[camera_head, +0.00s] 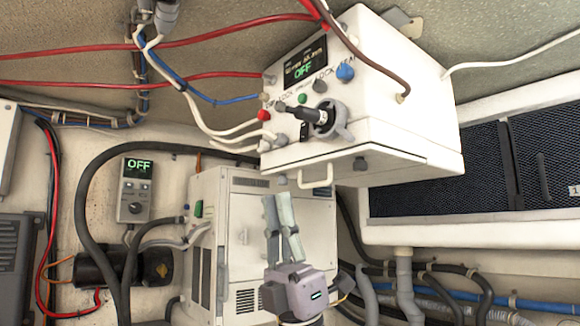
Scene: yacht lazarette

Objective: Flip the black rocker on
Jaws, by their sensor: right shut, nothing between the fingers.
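A white control box (400,105) is mounted at the upper middle, its front panel facing left and tilted. Its display (305,64) reads OFF. The panel carries a black lever-like handle (300,115) on a grey round mount, and coloured knobs and buttons. A small dark piece (304,131) sits just under the handle; it may be the black rocker, but it is too small to be sure or to read its position. My right gripper (276,196) points up below the box, shut and empty, apart from the panel. My left gripper is not in view.
A white cabinet (207,240) stands behind my right gripper. A grey controller (135,189) at left also reads OFF. A white handle (316,177) hangs under the box. Red, blue and white cables run to the panel; black hoses curve at left and lower right.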

